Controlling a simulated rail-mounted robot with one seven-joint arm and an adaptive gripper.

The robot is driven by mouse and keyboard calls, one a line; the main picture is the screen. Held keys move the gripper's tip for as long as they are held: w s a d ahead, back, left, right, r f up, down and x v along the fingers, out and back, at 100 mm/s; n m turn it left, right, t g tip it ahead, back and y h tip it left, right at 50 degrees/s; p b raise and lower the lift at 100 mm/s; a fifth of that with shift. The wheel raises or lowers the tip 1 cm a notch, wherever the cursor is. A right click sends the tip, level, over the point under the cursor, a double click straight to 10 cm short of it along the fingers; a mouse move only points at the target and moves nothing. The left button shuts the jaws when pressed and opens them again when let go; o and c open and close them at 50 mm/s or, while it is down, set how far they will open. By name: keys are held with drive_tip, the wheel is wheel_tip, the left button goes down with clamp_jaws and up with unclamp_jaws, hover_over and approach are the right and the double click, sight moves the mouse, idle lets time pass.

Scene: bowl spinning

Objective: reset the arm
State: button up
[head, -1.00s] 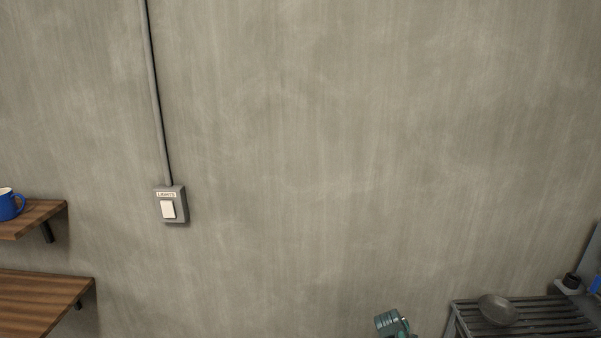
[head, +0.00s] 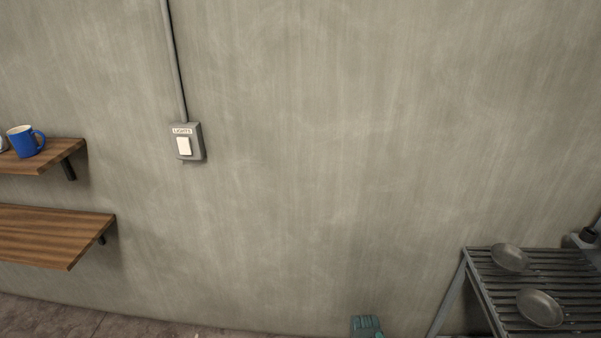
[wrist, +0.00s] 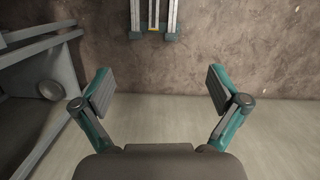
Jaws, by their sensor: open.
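My gripper (wrist: 160,92) is open and empty in the wrist view, its two teal fingers spread wide apart. Nothing lies between the fingers but the brown floor and pale wall behind. In the head view, a teal part of my arm (head: 366,327) shows at the bottom edge, right of the middle; the rest of the arm is out of that view.
A slatted metal rack (head: 545,290) with two metal bowls (head: 510,257) (head: 540,308) stands at the right. Wooden shelves (head: 55,236) at the left hold a blue mug (head: 26,142). A light switch (head: 184,146) is on the wall. The floor between shelves and rack looks clear.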

drive_tip(key=s+f+g+b, duration=0.4)
drive_tip(key=s+f+b, duration=0.2)
drive_tip(key=s+f, duration=1.2)
drive_tip(key=s, duration=0.3)
drive_tip(key=shift+s+g, duration=0.3)
drive_tip(key=shift+g, duration=0.1)
